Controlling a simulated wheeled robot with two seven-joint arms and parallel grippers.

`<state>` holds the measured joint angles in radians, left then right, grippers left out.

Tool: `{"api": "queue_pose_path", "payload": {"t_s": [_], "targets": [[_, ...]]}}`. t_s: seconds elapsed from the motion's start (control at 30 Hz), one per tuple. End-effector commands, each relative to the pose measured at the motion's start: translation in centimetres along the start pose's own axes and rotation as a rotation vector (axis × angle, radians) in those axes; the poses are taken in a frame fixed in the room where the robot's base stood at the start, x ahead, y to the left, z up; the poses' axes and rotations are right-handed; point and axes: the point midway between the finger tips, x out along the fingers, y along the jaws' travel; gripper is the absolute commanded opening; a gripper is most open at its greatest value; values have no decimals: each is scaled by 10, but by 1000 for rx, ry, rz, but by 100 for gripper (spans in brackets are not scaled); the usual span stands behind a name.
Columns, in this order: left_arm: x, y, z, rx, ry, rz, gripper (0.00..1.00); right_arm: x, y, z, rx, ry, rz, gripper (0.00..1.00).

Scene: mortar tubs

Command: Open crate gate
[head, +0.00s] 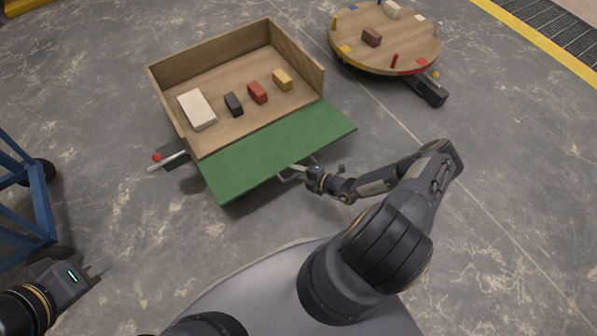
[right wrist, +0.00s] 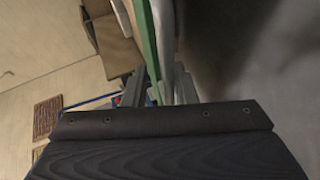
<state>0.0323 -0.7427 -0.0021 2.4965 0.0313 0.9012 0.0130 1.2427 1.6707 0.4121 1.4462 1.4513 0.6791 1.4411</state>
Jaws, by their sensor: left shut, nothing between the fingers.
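The wooden crate (head: 160,92) stands at the upper left of centre in the head view. Its green gate (head: 270,153) is folded down and outward on the near side, leaving that side open. A pale bar handle (head: 288,172) is at the gate's outer edge. My right gripper (head: 303,176) is at this handle, its fingers close together around it. In the right wrist view, the pale handle (right wrist: 167,45) runs between the fingers beside the green gate (right wrist: 145,40). My left gripper (head: 92,271) is shut and empty at the lower left, away from the crate.
A white block (head: 196,109), black block (head: 233,104), red block (head: 257,92) and yellow block (head: 283,79) lie in the crate. A round wooden table (head: 400,45) stands at upper right. A blue frame (head: 38,205) is at the left edge. Floor at right is clear.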

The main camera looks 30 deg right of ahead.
Motion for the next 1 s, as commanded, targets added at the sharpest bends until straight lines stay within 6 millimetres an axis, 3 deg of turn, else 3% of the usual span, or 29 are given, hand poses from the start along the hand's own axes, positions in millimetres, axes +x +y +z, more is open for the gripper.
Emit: {"api": "queue_pose_path", "payload": {"t_s": [0.37,0.8,1.0], "targets": [[-2,1,-1,0,0,0,0,-3,2,0,-1,0,2,32],[-18,8,-9,0,0,0,0,-69,1,0,-1,-1,-1,32],[-19,9,-10,0,0,0,0,-79,0,0,0,-1,0,32]]}}
